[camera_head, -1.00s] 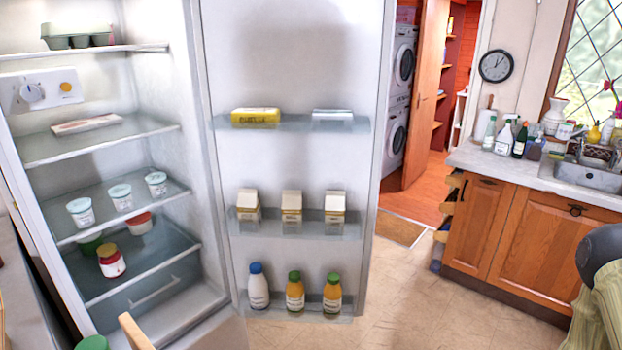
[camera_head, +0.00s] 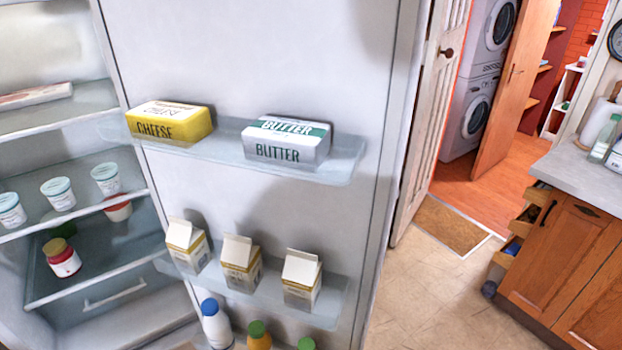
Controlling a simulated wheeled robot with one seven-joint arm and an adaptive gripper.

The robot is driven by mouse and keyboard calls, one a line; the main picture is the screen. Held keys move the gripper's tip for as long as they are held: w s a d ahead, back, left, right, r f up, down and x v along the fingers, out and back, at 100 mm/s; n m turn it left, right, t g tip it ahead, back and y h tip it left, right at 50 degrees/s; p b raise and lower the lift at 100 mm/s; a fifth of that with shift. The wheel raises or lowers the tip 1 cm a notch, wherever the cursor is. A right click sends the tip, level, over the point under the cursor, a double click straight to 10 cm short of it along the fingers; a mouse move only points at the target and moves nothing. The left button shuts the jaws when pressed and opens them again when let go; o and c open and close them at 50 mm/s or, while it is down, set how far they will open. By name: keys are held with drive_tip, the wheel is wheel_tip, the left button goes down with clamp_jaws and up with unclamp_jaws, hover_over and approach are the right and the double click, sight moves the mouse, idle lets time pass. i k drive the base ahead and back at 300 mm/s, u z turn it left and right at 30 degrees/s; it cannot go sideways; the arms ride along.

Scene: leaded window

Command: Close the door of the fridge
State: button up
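The fridge door (camera_head: 290,60) stands wide open and fills the middle of the head view, its inner side facing me. Its upper shelf (camera_head: 342,168) holds a yellow cheese pack (camera_head: 170,122) and a butter pack (camera_head: 286,141). Its lower shelf holds cartons (camera_head: 240,264), and bottles (camera_head: 216,325) stand below, cut off by the bottom edge. The fridge interior (camera_head: 40,60) is at the left, with yogurt cups (camera_head: 58,194) and a red jar (camera_head: 62,257) on its shelves. The door's free edge (camera_head: 385,200) is on the right. My gripper is not in view.
A wooden cabinet (camera_head: 560,250) with a pale counter stands at the right. Clear tiled floor (camera_head: 430,300) lies between it and the fridge door. Behind are a white door (camera_head: 432,110), a doormat (camera_head: 448,226) and stacked washing machines (camera_head: 468,115).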

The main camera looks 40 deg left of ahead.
sight(352, 67)
drive_tip(key=i, duration=2.25)
drive_tip(key=u, duration=3.85)
